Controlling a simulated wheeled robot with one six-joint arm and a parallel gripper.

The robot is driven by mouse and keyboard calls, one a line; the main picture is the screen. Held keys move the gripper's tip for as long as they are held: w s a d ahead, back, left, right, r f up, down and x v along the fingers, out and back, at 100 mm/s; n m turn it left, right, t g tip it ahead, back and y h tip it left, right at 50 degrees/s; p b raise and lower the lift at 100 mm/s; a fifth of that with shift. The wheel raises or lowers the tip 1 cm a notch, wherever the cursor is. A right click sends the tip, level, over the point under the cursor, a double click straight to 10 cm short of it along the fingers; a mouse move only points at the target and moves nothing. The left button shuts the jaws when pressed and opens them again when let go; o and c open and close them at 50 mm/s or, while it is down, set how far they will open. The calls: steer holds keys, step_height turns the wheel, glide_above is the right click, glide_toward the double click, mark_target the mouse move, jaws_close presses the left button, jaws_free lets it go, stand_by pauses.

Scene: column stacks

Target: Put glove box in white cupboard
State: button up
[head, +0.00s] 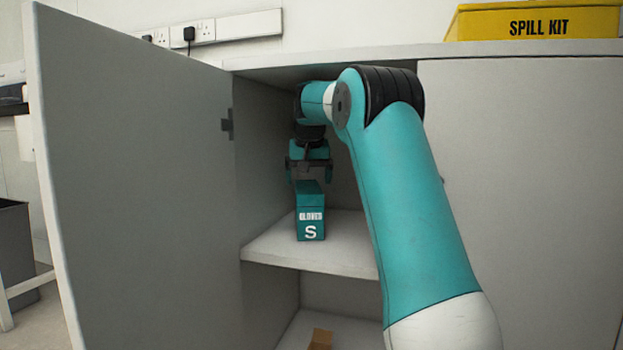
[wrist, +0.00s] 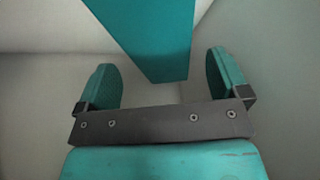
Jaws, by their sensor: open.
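The teal glove box (head: 311,220), marked "GLOVES S", stands upright on the upper shelf (head: 277,248) inside the white cupboard (head: 140,180). The cupboard's left door is swung open.
A brown object (head: 320,339) lies on the lower shelf. A yellow spill kit box (head: 535,22) stands on the cupboard top at right. The right door (head: 530,180) is shut. The open door bounds the left side; free shelf shows beside the box.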

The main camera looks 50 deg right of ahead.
steer(key=s+a+b, duration=0.3)
steer(key=s+a, duration=0.5)
steer(key=s+a+f+n+y, duration=0.15)
steer(key=a+f+n, duration=0.25)
steer(key=a, duration=0.6)
steer(key=s+a+f+n+y, duration=0.15)
steer(key=a+f+n, duration=0.3)
steer(key=a, duration=0.65)
steer(key=s+a+f+n+g+y, duration=0.1)
steer(key=s+a+f+n, duration=0.3)
steer(key=s+a, duration=0.4)
steer(key=s+a+f+n+g+y, duration=0.2)
steer(key=s+a+f, duration=0.3)
steer(key=s+a, duration=0.4)
steer(key=shift+s+a+f+n+y, duration=0.2)
steer(key=shift+a+f+n+y, duration=0.05)
steer(key=shift+n+y, duration=0.55)
